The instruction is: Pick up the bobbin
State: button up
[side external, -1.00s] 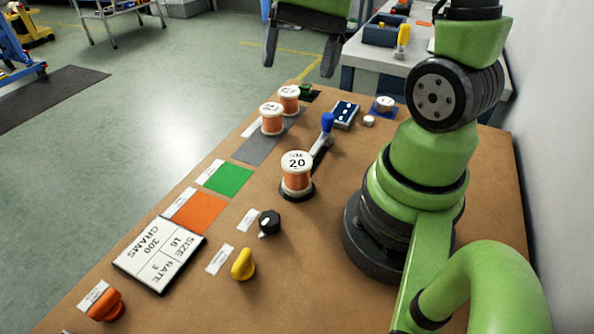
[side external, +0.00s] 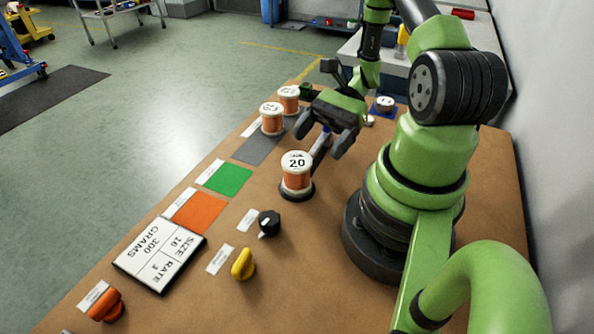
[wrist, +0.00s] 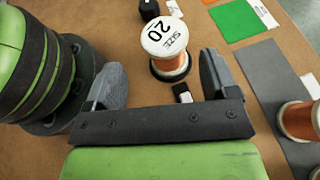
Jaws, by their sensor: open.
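A copper-wound bobbin (side external: 297,177) with a white top marked "SIZE 20" stands upright on a dark round base. In the wrist view the same bobbin (wrist: 168,48) shows ahead of my gripper (wrist: 165,80), between the lines of its two fingers and apart from them. My gripper (side external: 330,140) is open and empty, just behind and above the bobbin in the side view. Two more bobbins (side external: 272,118) (side external: 289,98) stand at the back left by a grey mat.
A green patch (side external: 228,178), an orange patch (side external: 197,211) and a size sign (side external: 160,254) lie to the left. A black knob (side external: 269,222), yellow knob (side external: 243,264) and orange knob (side external: 104,304) stand toward the front.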

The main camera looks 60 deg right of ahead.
aim_at(296, 166)
jog(key=shift+r+x, duration=0.1)
jog(key=shift+x, duration=1.45)
jog(key=shift+r+x, duration=0.15)
jog(key=shift+x, duration=1.45)
jog(key=c, duration=1)
